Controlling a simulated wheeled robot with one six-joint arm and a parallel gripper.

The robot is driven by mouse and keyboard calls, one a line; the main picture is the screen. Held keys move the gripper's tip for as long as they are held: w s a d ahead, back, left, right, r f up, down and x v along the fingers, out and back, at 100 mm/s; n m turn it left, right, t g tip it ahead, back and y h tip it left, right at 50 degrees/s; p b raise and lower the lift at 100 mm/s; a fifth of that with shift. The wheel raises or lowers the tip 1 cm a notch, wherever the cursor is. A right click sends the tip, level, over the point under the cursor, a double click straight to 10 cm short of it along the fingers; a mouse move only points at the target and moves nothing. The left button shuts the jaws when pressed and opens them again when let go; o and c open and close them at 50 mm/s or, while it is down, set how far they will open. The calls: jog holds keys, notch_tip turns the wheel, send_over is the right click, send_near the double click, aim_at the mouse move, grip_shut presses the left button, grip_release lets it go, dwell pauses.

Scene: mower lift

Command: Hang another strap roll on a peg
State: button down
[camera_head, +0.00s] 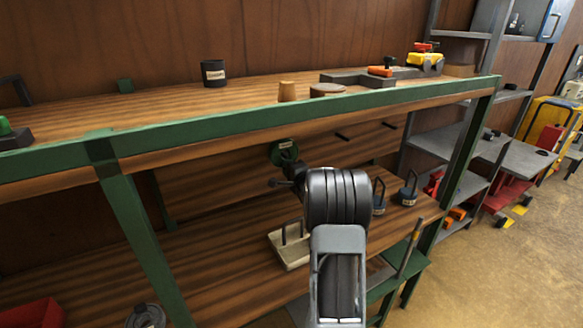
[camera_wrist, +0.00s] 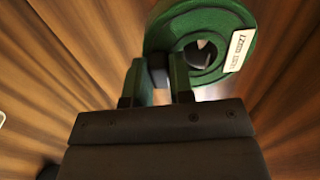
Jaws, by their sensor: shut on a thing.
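A green strap roll (camera_head: 284,152) with a white label is in front of the brown back board, under the upper shelf. In the wrist view the green strap roll (camera_wrist: 220,20) fills the upper right, with its label on the right side of its face and an open centre hole. My gripper (camera_wrist: 160,75) is shut on the roll's near left rim. In the head view my gripper (camera_head: 291,170) is small and partly hidden by my arm. Two dark pegs, a left peg (camera_head: 342,136) and a right peg (camera_head: 388,125), stick out of the back board right of the roll.
A green-framed upper shelf (camera_head: 240,122) overhangs the roll. On the lower wooden surface stand a beige handled block (camera_head: 290,252) and two blue handled pieces (camera_head: 408,192). A black labelled roll (camera_head: 213,73) stands on the upper shelf. Grey shelving (camera_head: 475,140) is at the right.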

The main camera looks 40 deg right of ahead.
jog(key=shift+w, duration=0.35)
jog(key=shift+w+f+b, duration=0.15)
jog(key=shift+f+b, duration=0.3)
jog(key=shift+b, duration=0.55)
jog(key=shift+w+f+b, duration=0.1)
jog(key=shift+f+b, duration=0.05)
jog(key=shift+b, duration=0.15)
jog(key=c, duration=1)
grip_release()
jog(key=shift+o, duration=0.4)
jog(key=shift+f, duration=0.1)
